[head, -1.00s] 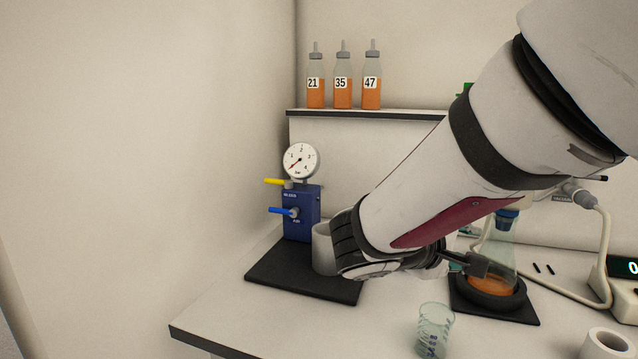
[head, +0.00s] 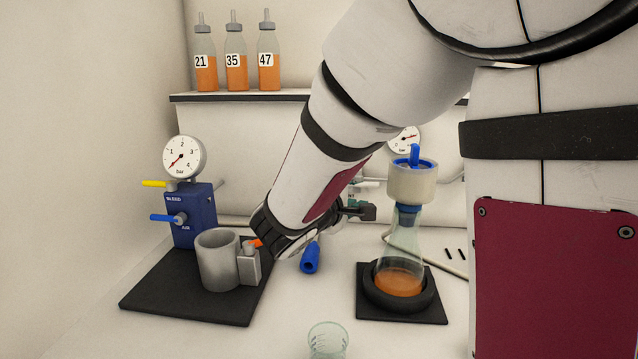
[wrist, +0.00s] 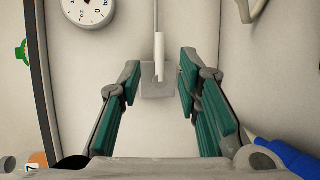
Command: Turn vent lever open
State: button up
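The wrist view shows a thin pale lever (wrist: 159,45) hanging upright in front of a small grey plate (wrist: 152,82) on the wall. It looks like the vent lever, but I cannot read a label there. My gripper (wrist: 160,78) is open, with its teal-padded fingers on either side of the lever and plate. A gap shows on both sides, and contact is not visible. In the head view my gripper (head: 362,209) is left of the flask's white collar, near the back wall.
A flask (head: 402,250) with orange liquid stands in a black ring right of my gripper. A blue handle (head: 310,257) is below my wrist. A grey cup (head: 218,262) and blue valve block (head: 195,215) stand left. A wall gauge (wrist: 88,10) is close by. A clear beaker (head: 327,340) is in front.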

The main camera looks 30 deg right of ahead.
aim_at(371, 186)
jog(key=x, duration=1)
jog(key=shift+w+d+f, duration=0.15)
jog(key=shift+w+d, duration=0.05)
jog(key=shift+d, duration=0.15)
grip_shut()
